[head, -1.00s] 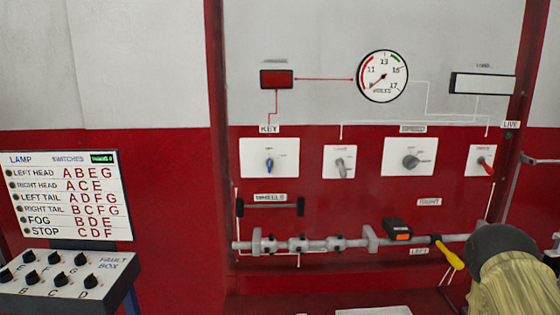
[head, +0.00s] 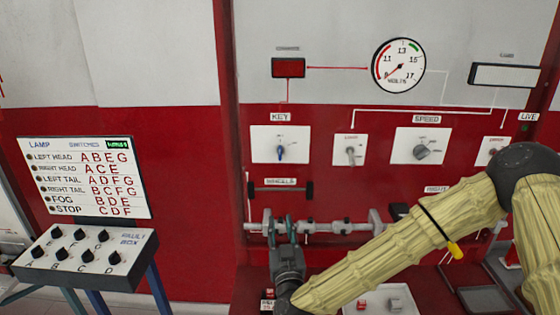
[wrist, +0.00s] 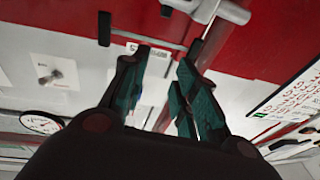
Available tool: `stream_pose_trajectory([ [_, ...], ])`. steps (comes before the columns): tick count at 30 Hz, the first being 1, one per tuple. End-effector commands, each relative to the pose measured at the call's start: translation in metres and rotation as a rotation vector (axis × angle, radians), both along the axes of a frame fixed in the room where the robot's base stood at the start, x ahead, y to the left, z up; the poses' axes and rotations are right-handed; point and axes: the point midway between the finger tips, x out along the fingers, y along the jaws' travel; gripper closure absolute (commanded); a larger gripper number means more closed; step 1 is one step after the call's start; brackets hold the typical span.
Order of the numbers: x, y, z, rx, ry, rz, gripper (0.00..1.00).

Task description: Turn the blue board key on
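The blue key (head: 280,152) is a small blue knob on a white plate (head: 297,144) under the KEY label on the red board. Its handle stands roughly upright in the head view. My gripper (head: 282,226) is below the key, in front of the grey bar, apart from the key. Its two teal fingers are spread, with nothing held; they also show apart in the wrist view (wrist: 162,68). A white plate shows between the fingers in the wrist view, but I cannot make out the key there.
Grey bar with fittings (head: 340,228) and the black WHEELS rod (head: 281,189) lie below the key. Other switches sit right: a grey knob (head: 350,152) and the SPEED knob (head: 421,150). A volt gauge (head: 398,66) is above. The fault box (head: 85,250) stands left.

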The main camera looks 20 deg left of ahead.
Motion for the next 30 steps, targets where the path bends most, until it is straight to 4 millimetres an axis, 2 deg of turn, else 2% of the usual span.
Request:
stream_pose_trajectory([
  [1, 0.006, 0.005, 0.036, 0.026, -0.059, -0.032, 0.71],
  [3, 0.011, 0.008, 0.070, 0.052, -0.121, -0.071, 0.71],
  [7, 0.015, 0.010, 0.109, 0.082, -0.191, -0.121, 0.71],
  [10, 0.018, 0.010, 0.122, 0.091, -0.211, -0.137, 0.71],
  [14, 0.028, 0.013, 0.128, 0.092, -0.213, -0.141, 0.71],
  [30, 0.098, 0.033, 0.158, 0.090, -0.211, -0.138, 0.71],
])
